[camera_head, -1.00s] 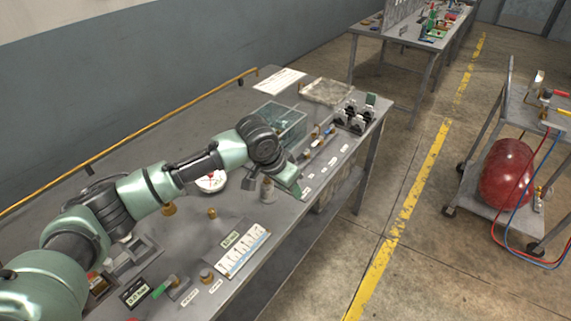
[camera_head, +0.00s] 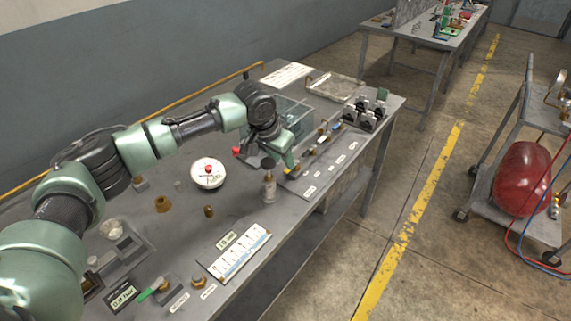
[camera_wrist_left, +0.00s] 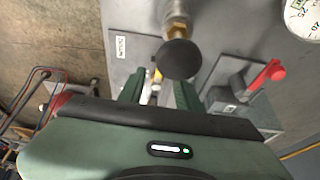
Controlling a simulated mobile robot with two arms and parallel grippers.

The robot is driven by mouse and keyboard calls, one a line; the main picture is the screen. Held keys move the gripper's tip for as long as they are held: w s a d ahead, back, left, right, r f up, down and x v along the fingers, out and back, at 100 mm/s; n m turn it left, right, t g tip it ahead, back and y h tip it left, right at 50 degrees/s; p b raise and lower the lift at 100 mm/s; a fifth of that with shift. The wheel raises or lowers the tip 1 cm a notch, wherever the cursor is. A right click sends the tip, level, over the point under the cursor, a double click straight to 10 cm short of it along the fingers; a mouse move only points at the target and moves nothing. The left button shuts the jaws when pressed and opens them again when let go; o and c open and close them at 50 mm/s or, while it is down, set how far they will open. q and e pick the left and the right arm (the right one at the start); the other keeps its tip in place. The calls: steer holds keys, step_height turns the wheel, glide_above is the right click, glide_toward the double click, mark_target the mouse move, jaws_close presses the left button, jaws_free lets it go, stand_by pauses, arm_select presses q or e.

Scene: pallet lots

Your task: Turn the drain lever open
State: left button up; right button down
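My left gripper (camera_head: 289,163) hangs over the near end of a row of small brass-and-blue valve fittings (camera_head: 322,140) on a plate on the bench. In the left wrist view its two green fingers (camera_wrist_left: 160,92) are apart, with a fitting with a brass part (camera_wrist_left: 153,76) showing between them, partly hidden. I cannot tell which fitting is the drain lever; the labels are too small to read. A metal fitting with a black round knob (camera_head: 269,184) stands just in front of the gripper; its knob (camera_wrist_left: 179,59) is close to the fingers. My right gripper is out of view.
A red-handled lever (camera_wrist_left: 265,75) on a grey block is beside the gripper. A white dial gauge (camera_head: 208,177), a clear tank (camera_head: 292,112) and black clamps (camera_head: 365,112) share the bench. A cart with a red tank (camera_head: 521,178) stands right; the floor between is clear.

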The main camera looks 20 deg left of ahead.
mark_target(286, 171)
arm_select(q)
steer(key=shift+x, duration=1.95)
jaws_close()
